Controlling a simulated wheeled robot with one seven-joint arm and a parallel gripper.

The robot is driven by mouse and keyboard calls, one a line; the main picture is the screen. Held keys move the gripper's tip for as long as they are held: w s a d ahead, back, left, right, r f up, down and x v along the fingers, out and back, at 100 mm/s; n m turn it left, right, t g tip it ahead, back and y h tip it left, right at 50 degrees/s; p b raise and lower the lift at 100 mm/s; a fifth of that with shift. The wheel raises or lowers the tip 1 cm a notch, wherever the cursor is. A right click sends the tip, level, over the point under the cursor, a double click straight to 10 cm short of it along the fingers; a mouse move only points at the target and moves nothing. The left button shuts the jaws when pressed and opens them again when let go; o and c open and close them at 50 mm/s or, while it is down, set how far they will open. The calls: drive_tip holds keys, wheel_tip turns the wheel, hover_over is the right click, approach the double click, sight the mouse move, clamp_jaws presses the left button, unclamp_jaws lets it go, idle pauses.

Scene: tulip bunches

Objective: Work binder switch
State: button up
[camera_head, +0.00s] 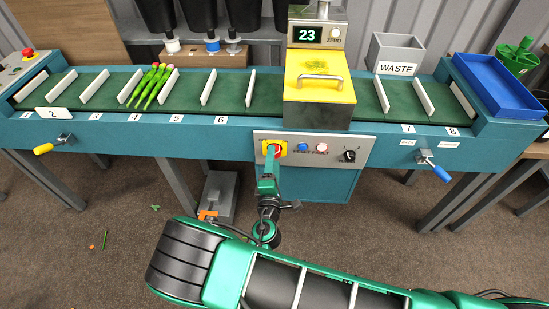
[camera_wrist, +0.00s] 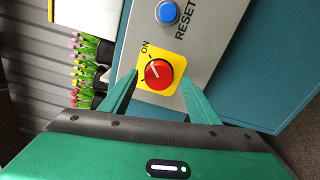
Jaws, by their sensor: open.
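The binder's red rotary switch (camera_head: 274,148) sits on a yellow plate at the left end of the grey control panel (camera_head: 315,149), below the yellow-lidded binder (camera_head: 318,80). My gripper (camera_head: 270,166) is at the panel, close in front of the switch. In the wrist view my gripper (camera_wrist: 159,80) is open, one finger on each side of the knob. I cannot tell whether either finger touches it.
A blue RESET button (camera_wrist: 166,12) is beside the switch. The panel also has a black dial (camera_head: 349,156). Cranks with yellow (camera_head: 43,149) and blue (camera_head: 442,174) handles stick out below the conveyor (camera_head: 230,95). A tulip bunch (camera_head: 150,84) lies between dividers. The display (camera_head: 307,34) reads 23.

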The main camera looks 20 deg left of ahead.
drive_tip(key=v, duration=0.9)
drive_tip(key=shift+d, duration=0.1)
